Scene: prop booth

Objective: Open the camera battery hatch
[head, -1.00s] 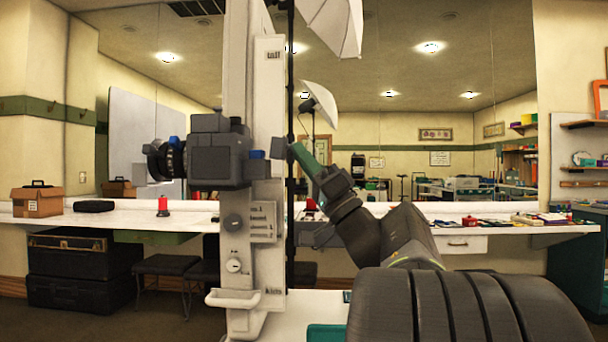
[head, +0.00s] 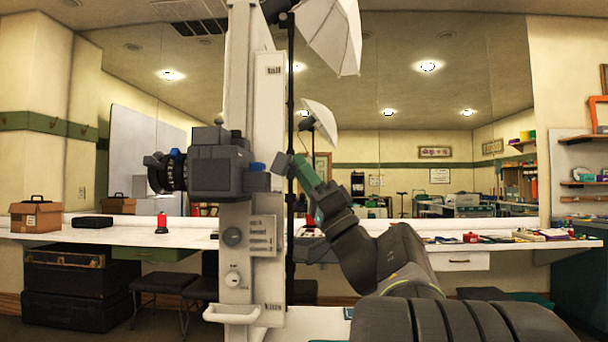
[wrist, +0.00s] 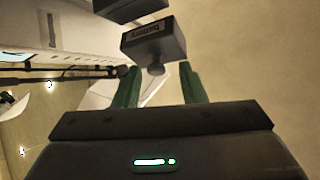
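The camera (head: 218,172) is a dark grey block with a lens at its left, mounted on a white column. My gripper (head: 297,172) is just right of it, its green fingers pointing up and left. A small grey block at the fingertips appears to be the battery hatch (head: 280,161). In the wrist view the battery hatch (wrist: 152,40) is a dark block with a "battery" label and a rounded knob (wrist: 156,70). The knob is between the fingertips of my gripper (wrist: 160,84), with gaps on both sides. My gripper is open. How the hatch joins the camera is unclear.
The white column (head: 257,120) has labels and dials and stands close left of my gripper. A long counter (head: 95,237) runs behind, with a cardboard box (head: 36,215) and a red spool (head: 162,222). A white umbrella (head: 330,32) hangs above right.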

